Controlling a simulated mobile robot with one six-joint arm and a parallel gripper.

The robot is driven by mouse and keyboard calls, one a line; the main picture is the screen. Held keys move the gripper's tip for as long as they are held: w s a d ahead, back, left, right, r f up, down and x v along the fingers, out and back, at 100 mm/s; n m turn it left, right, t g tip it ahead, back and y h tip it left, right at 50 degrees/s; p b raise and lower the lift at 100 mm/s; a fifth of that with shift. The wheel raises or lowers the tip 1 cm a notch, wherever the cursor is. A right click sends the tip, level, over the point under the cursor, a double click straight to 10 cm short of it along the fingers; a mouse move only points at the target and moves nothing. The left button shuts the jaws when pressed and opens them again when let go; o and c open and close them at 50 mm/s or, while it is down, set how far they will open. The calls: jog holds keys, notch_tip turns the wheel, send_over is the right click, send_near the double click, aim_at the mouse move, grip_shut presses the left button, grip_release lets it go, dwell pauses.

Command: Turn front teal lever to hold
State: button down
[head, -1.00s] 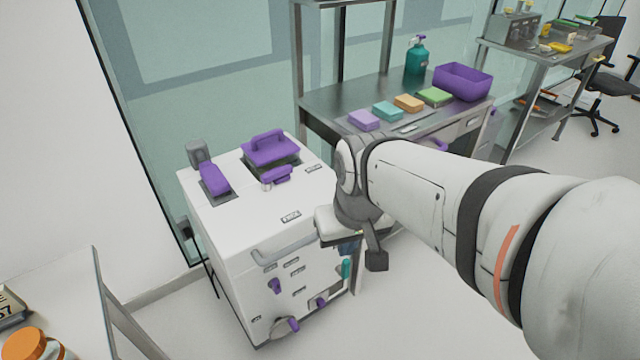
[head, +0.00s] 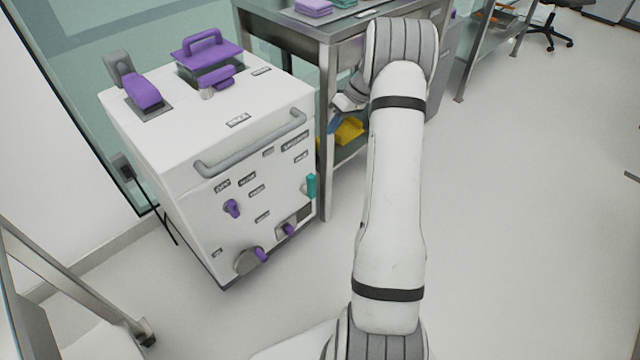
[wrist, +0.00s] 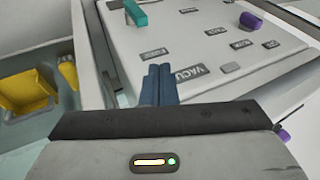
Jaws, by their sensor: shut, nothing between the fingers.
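The teal lever (head: 311,186) is on the right side of the front face of the white machine (head: 262,160), standing roughly upright in the head view. In the wrist view the lever (wrist: 135,12) is at the top edge, partly cut off, beyond my fingertips. My gripper (wrist: 158,70) is shut and empty, its dark blue fingers pointing toward the labelled panel, apart from the lever in the picture. In the head view my gripper is mostly hidden behind my arm, near the machine's right side.
Purple knobs (head: 232,208) sit on the same front face, and a grey handle bar (head: 250,150) crosses above them. The steel table (head: 290,22) stands behind my arm, with a yellow item (head: 347,131) on its lower shelf.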

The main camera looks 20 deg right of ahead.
jog(key=w+d+f+b, duration=0.1)
jog(key=d+f, duration=0.2)
jog(key=f, duration=0.3)
jog(key=w+d+f+t+y+b, duration=0.1)
jog(key=d+f+b, duration=0.1)
jog(key=d+f, duration=0.2)
notch_tip(320, 180, down, 3)
jog(key=shift+f+n, duration=0.2)
jog(key=shift+n, duration=0.2)
jog(key=shift+a, duration=0.1)
jog(key=b, duration=0.4)
send_near(308, 185)
jog(key=f, duration=0.1)
jog(key=w+f, duration=0.1)
jog(key=f, duration=0.1)
jog(key=w+f, duration=0.1)
jog(key=f, duration=0.1)
jog(key=shift+w+f, duration=0.2)
